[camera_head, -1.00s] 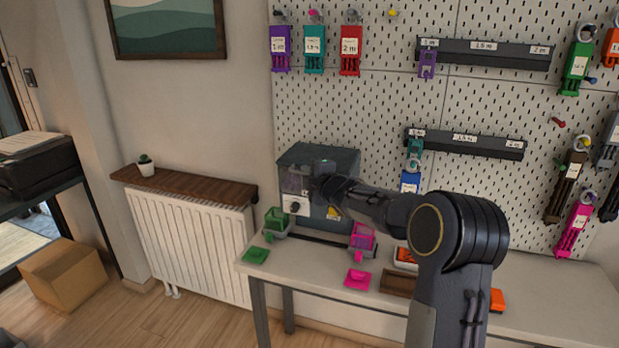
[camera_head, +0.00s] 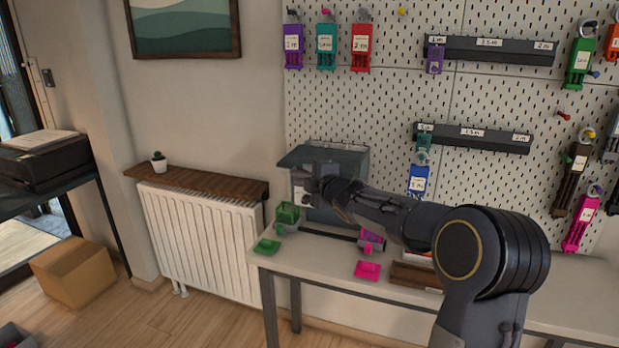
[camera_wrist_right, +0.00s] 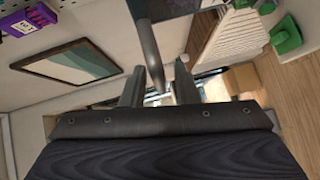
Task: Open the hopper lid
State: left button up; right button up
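The hopper machine (camera_head: 352,185) is a dark grey box at the back of the table, against the pegboard. Its grey lid (camera_head: 310,156) is on top, and its front edge juts past the body and looks tilted up. My right gripper (camera_head: 305,182) is at the front of the machine, just below the lid's front edge, and hides part of the front. In the right wrist view, a grey rod with a rounded end (camera_wrist_right: 148,50) lies between its two separated fingers (camera_wrist_right: 159,85), with a gap beside it. The left gripper is out of view.
A green bin (camera_head: 288,213) is left of the machine and a pink bin (camera_head: 372,240) is partly behind my right arm. A radiator (camera_head: 203,240) stands left of the table.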

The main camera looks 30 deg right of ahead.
jog(key=s, duration=0.5)
jog(key=s+r, duration=0.1)
jog(key=s, duration=0.1)
jog(key=shift+s+a+b, duration=0.25)
jog(key=shift+s+b, duration=0.1)
jog(key=shift+b, duration=0.05)
dwell(0.3)
jog(key=s+a+f+m+g+y+p, duration=0.1)
jog(key=s+a+f+m+g+p, duration=0.2)
jog(key=s, duration=0.8)
jog(key=s+a+f+m+g+y+p, duration=0.2)
jog(key=s+a+m+g, duration=0.2)
jog(key=s+a+m, duration=0.4)
jog(key=s+a+f+m+g+y+p, duration=0.2)
jog(key=s+a+m, duration=0.4)
jog(key=s, duration=1)
jog(key=shift+a+f+g+p, duration=0.7)
jog(key=shift+f+g+p, duration=0.1)
jog(key=shift+p, duration=0.05)
